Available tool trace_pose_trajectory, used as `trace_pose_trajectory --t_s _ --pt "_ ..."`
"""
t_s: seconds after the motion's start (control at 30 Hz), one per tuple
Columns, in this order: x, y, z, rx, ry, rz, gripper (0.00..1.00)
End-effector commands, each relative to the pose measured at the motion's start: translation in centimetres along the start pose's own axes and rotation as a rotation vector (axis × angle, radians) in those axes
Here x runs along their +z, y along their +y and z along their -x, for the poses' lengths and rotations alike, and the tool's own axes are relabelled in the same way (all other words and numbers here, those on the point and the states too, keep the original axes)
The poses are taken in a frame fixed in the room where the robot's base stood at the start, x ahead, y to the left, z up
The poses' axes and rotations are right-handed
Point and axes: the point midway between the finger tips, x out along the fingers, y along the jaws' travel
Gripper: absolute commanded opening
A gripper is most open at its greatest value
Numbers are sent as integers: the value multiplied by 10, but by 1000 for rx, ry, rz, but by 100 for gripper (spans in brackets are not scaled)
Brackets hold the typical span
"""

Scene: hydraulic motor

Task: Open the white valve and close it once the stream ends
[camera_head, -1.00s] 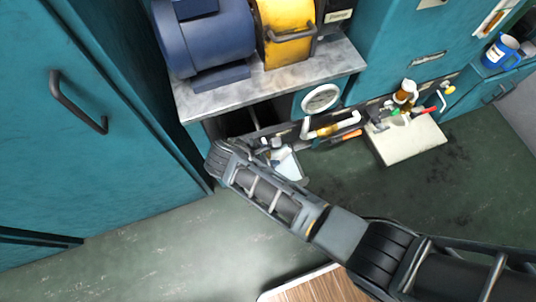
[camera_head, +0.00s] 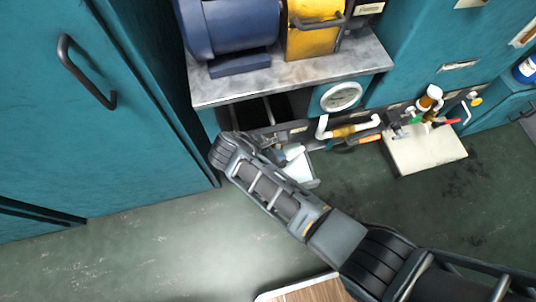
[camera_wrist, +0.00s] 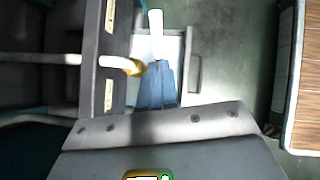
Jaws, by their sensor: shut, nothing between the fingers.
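A white lever-like part (camera_wrist: 156,32), which seems to be the white valve's handle, stands by a brass elbow (camera_wrist: 132,66) on a white pipe in the wrist view. My gripper (camera_wrist: 155,66) has its blue-grey fingers together and empty. The tips are just below the white part in that view; I cannot tell whether they touch it. A pale tray (camera_wrist: 172,45) lies under the fingers and also shows in the head view (camera_head: 302,172). My wrist hides much of the valve area in the head view. I cannot make out a stream.
A white pipe with brass (camera_head: 344,131) and a gauge (camera_head: 341,97) are right of my wrist. A blue motor (camera_head: 232,25) stands on the bench. A wooden-topped piece (camera_head: 308,291) is at the bottom. Green floor is open.

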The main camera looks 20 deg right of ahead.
Motion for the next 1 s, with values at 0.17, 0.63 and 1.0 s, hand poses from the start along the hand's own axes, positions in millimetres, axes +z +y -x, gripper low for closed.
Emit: trace_pose_trajectory --t_s 0.17,0.63,1.0 --pt "5 -1 -31 -2 0 -2 0" --pt "14 0 -48 0 0 0 0" --pt "19 -1 -48 4 29 -6 0"
